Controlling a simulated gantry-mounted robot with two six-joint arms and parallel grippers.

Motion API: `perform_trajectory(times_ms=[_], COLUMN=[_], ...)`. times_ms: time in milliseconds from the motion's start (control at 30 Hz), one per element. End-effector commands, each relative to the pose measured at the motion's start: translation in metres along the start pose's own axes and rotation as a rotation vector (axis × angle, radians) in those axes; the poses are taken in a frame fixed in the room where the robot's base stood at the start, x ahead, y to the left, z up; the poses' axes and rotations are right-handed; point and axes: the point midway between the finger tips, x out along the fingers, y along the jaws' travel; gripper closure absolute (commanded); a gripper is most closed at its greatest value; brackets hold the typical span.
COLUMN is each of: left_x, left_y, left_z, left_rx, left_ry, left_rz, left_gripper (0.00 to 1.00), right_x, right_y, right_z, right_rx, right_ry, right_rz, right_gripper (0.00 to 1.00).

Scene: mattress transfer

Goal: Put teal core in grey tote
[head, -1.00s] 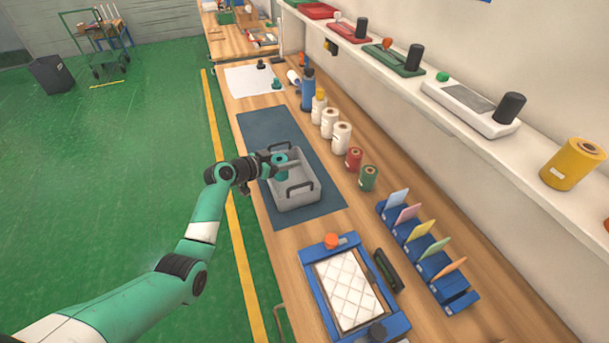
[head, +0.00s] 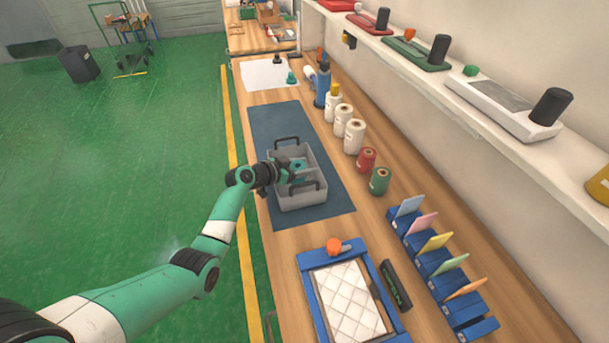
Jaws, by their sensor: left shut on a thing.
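The grey tote (head: 301,201) stands on a dark blue mat on the bench, its two dark handles raised at the far and near ends. My left gripper (head: 290,168) reaches in from the left over the tote's left wall. It is shut on the teal core (head: 298,165), which sits inside the tote's outline, low and partly hidden by the fingers. I cannot tell whether the core touches the tote's floor. My right gripper does not show.
White spools (head: 343,119), a red spool (head: 366,159) and a green spool (head: 379,181) stand right of the mat (head: 262,118). A blue-framed quilted pad (head: 345,300) lies in front. Blue card holders (head: 440,268) line the right. A shelf (head: 450,90) runs above.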

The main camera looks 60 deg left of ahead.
Motion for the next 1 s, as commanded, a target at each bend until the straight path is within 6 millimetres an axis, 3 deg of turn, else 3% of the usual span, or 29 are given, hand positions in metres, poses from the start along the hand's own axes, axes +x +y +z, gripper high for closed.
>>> perform_trajectory(times_ms=[33, 133, 500, 533, 567, 1000], left_x=[0.005, 0.010, 0.012, 0.011, 0.011, 0.003], left_y=[0.001, 0.000, 0.000, 0.000, 0.000, 0.000], left_z=[0.014, 0.026, 0.030, 0.028, 0.028, 0.024], left_rx=[-0.003, -0.002, 0.000, 0.000, 0.000, -0.002], left_ry=[-0.004, -0.003, -0.001, -0.001, -0.002, -0.002], left_rz=[0.002, 0.001, 0.001, 0.001, 0.001, -0.001], left_gripper=[0.97, 0.97, 0.97, 0.36, 0.31, 0.29], right_x=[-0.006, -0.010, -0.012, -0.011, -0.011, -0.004], right_y=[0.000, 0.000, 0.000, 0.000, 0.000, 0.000], right_z=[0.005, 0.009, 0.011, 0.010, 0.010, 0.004], right_rx=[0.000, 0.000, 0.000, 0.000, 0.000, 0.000], right_ry=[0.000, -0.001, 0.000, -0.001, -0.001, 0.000], right_rz=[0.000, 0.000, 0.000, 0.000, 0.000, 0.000], right_gripper=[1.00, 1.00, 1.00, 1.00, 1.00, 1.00])
